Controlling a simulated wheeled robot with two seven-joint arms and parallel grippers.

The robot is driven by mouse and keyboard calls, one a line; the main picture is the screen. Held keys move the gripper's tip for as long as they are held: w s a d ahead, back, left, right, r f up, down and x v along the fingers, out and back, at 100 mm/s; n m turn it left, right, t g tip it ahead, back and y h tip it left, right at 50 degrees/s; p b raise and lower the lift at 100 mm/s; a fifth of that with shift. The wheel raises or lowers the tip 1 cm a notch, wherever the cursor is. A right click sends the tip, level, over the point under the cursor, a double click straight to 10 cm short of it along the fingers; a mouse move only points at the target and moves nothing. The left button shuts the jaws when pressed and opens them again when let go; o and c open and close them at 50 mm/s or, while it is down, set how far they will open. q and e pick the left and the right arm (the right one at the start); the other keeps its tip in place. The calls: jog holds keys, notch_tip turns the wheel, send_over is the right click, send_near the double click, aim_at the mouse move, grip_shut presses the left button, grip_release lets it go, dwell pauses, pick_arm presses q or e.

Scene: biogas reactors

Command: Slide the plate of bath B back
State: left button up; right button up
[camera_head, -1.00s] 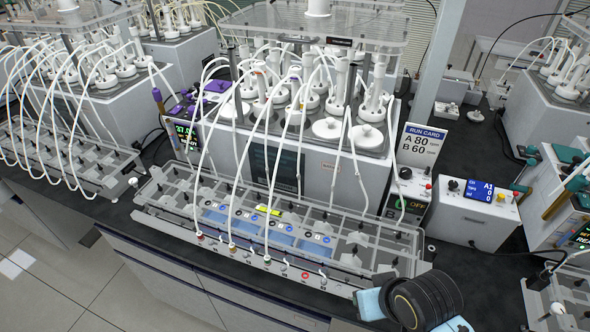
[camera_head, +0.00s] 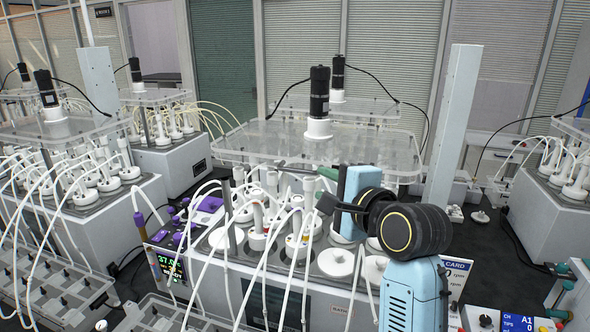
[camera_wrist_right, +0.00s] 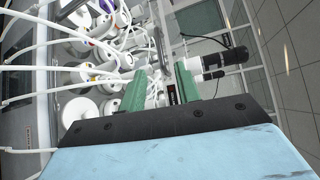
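The clear plate of bath B (camera_head: 250,143) lies level above the bath's bottles, with a white collar and black motor (camera_head: 319,92) standing on it. My right gripper (camera_head: 330,175) is at the plate's front edge, right of the middle, partly hidden by its own blue body. In the right wrist view its two green fingers (camera_wrist_right: 162,90) stand apart, with a small dark label (camera_wrist_right: 172,94) visible between them. I cannot tell whether a finger touches the plate. The white collar and black motor (camera_wrist_right: 222,60) show beyond the fingers. My left gripper is not in view.
White bottles with tubes (camera_head: 262,215) crowd the bath under the plate. A grey post (camera_head: 453,125) stands right of the plate. Another bath (camera_head: 75,180) is at the left and one (camera_head: 560,185) at the right. A similar plate and motor (camera_head: 338,78) stand behind.

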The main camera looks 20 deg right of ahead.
aim_at(298, 172)
jog(key=p+x, duration=0.1)
jog(key=x, duration=1.1)
jog(key=shift+w+p, duration=0.1)
jog(key=shift+p, duration=0.3)
grip_shut()
